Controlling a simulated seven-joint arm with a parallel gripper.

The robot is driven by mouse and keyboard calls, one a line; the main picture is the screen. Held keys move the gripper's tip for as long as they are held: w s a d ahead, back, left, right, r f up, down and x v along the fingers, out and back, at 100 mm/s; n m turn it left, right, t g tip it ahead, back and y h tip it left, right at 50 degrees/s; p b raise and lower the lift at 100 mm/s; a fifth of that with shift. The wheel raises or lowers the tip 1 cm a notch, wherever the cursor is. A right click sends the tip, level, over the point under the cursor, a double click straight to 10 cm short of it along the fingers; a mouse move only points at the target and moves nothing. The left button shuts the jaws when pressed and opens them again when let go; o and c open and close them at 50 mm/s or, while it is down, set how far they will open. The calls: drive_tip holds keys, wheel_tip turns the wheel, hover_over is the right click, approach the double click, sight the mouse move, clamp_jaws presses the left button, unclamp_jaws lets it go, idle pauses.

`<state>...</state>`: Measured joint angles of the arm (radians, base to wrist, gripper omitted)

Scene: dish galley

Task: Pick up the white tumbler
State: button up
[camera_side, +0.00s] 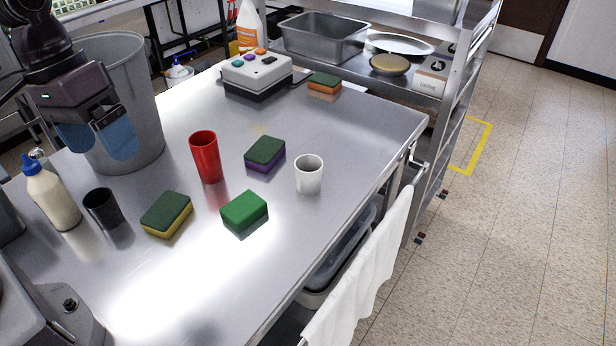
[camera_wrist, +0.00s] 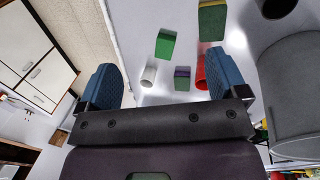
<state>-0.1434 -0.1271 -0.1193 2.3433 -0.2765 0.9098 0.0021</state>
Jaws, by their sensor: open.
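The white tumbler (camera_side: 309,175) stands upright on the steel table (camera_side: 330,130), near its right edge in the side view. In the wrist view the white tumbler (camera_wrist: 149,75) shows between the fingers, nearer the left one. My gripper (camera_side: 98,138) is open and empty, with blue finger pads, high above the left part of the table. In the wrist view my gripper (camera_wrist: 165,88) has its two fingers wide apart. It is well away from the tumbler, which touches nothing.
A red tumbler (camera_side: 205,157) and a purple-and-green sponge (camera_side: 265,154) stand left of the white tumbler. A green sponge (camera_side: 244,211), a yellow-and-green sponge (camera_side: 167,214), a black cup (camera_side: 102,208), a bottle (camera_side: 51,196) and a grey bin (camera_side: 135,110) are further left. A control box (camera_side: 257,76) is behind.

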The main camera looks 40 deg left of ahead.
drive_tip(key=w+d+f+n+g+h, duration=0.2)
drive_tip(key=w+d+f+n+h, duration=0.35)
drive_tip(key=w+d+f, duration=0.2)
drive_tip(key=n+t+h, duration=0.4)
drive_tip(key=n+t, duration=1.2)
drive_tip(key=n, duration=0.5)
hover_over(309, 164)
drive_tip(key=s, duration=0.4)
wheel_tip(309, 164, down, 8)
drive_tip(key=shift+m+y, duration=0.25)
drive_tip(key=f, duration=0.7)
drive_tip(key=shift+s+a, duration=0.15)
drive_tip(key=shift+s, duration=0.05)
drive_tip(key=shift+x, duration=0.9)
drive_tip(key=shift+w+d+r, duration=0.1)
drive_tip(key=shift+w+d, duration=0.2)
drive_tip(key=shift+w, duration=0.15)
drive_tip(key=shift+c, duration=0.4)
